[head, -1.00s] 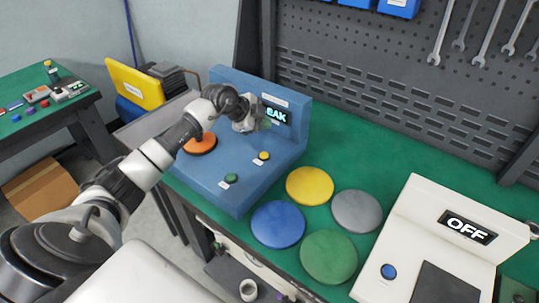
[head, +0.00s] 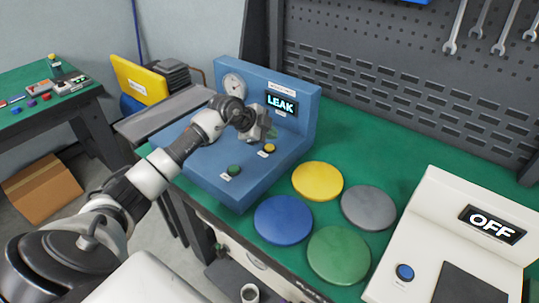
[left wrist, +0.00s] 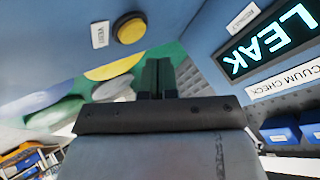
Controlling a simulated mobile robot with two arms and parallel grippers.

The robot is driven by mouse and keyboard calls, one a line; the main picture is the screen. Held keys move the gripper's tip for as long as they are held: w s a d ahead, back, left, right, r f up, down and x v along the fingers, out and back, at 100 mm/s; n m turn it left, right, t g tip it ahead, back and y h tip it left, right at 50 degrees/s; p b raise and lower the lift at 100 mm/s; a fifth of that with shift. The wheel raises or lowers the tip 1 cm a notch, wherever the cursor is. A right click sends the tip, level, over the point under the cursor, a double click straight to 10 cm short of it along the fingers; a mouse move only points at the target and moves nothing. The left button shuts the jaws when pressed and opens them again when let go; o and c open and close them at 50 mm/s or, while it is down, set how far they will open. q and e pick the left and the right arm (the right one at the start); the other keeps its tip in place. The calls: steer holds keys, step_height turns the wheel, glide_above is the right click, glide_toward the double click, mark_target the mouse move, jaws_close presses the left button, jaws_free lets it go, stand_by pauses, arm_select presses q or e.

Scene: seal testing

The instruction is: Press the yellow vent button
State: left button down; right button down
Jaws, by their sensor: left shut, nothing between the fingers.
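The yellow vent button (head: 269,148) is on the blue test machine (head: 215,180), right of a green button (head: 234,170). My left gripper (head: 271,132) is just above and behind the yellow button, apart from it as far as I can tell. In the left wrist view the yellow button (left wrist: 130,29) is beside a VENT label, and the shut, empty fingertips (left wrist: 157,66) are a little away from it. The machine's display (head: 281,103) reads LEAK. My right gripper is not in view.
Yellow (head: 317,181), blue (head: 283,220), grey (head: 368,208) and green (head: 338,255) discs lie on the green bench right of the machine. A white device (head: 400,225) reading OFF stands further right. A gauge (head: 233,86) is on the machine's upright panel.

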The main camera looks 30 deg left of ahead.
arm_select(q)
steer(key=shift+f, duration=0.65)
stand_by(0.3)
steer(key=shift+f, duration=0.1)
stand_by(1.1)
steer(key=shift+f, duration=0.3)
steer(key=shift+f, duration=0.4)
stand_by(0.7)
steer(key=shift+r, duration=0.1)
steer(key=shift+r+p, duration=0.7)
steer(key=shift+p, duration=0.45)
